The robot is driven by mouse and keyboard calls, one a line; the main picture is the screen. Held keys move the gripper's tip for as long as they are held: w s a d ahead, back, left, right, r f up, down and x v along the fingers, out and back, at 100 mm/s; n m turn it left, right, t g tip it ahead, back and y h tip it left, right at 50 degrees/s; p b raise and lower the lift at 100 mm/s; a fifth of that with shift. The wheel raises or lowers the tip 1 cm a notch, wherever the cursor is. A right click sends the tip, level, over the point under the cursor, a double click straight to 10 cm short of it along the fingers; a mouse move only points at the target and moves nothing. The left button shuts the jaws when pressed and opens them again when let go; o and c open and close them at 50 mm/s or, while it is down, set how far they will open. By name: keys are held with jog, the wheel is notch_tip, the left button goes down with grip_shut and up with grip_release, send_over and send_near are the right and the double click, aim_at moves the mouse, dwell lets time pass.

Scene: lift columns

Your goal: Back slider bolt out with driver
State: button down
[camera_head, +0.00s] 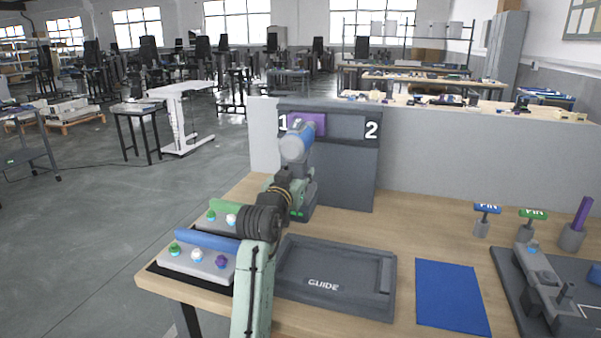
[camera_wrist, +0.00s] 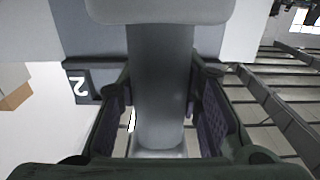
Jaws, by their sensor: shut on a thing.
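My gripper (camera_wrist: 160,115) is shut on a grey, rounded tool, which I take to be the driver (camera_wrist: 162,75); its wide pale end is at the top of the wrist view. In the head view the driver (camera_head: 297,140) has a pale grey and blue body and is raised before the dark panel (camera_head: 345,165). A purple slider block (camera_head: 318,124) sits in the panel's upper slot, beside the mark 1. The driver's top is close to the slider and overlaps it in view; I cannot tell whether they touch. The bolt and driver tip are hidden.
A dark stand (camera_head: 308,205) with green lights is beside my arm. A GUIDE tray (camera_head: 335,302), a blue mat (camera_head: 450,297) and a grey fixture (camera_head: 545,280) lie on the bench. Racks with coloured knobs (camera_head: 196,256) are at left. A grey wall (camera_head: 430,160) backs the bench.

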aim_at(295, 177)
jog(key=shift+v, duration=1.65)
jog(key=shift+r, duration=0.15)
jog(key=shift+b+v, duration=0.3)
jog(key=shift+v, duration=1.75)
